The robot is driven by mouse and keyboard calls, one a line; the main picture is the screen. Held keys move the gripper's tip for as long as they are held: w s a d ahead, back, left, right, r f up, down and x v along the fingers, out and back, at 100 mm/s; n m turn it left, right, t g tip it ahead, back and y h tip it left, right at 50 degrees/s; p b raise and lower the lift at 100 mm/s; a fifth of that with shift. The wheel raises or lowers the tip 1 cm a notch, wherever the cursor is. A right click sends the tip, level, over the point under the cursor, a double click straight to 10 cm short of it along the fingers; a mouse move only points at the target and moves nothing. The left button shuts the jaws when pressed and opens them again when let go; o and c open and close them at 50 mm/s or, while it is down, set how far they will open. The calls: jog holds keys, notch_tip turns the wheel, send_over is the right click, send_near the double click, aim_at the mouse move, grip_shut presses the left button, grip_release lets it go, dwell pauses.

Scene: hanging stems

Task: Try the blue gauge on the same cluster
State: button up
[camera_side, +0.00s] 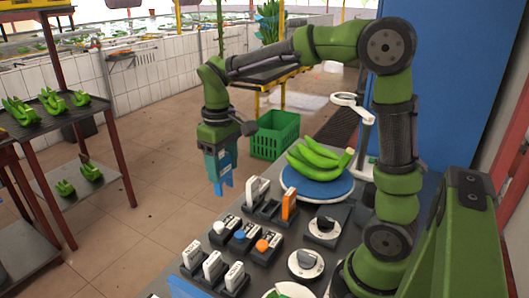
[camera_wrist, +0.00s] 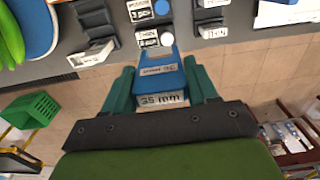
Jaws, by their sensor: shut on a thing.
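My gripper (camera_side: 219,152) is shut on the blue gauge (camera_side: 224,183), holding it in the air to the left of the grey work table. The gauge's forked end points down in the side view. In the wrist view the blue gauge (camera_wrist: 160,66) sits between my teal fingers (camera_wrist: 161,84), and a label on it reads 35 mm. The green banana cluster (camera_side: 318,157) lies on a round blue plate (camera_side: 318,191), to the right of my gripper and apart from the gauge. Part of the cluster shows at the wrist view's upper left edge (camera_wrist: 10,38).
A rack holds a white gauge (camera_side: 256,190) and an orange gauge (camera_side: 289,204). Several labelled blocks, white, blue and orange buttons (camera_side: 240,235) and dials (camera_side: 306,263) cover the table front. A white ring on a stand (camera_side: 344,99) is behind the plate. A green crate (camera_side: 274,135) stands on the floor.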

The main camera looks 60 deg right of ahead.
jog(key=shift+r, duration=3.25)
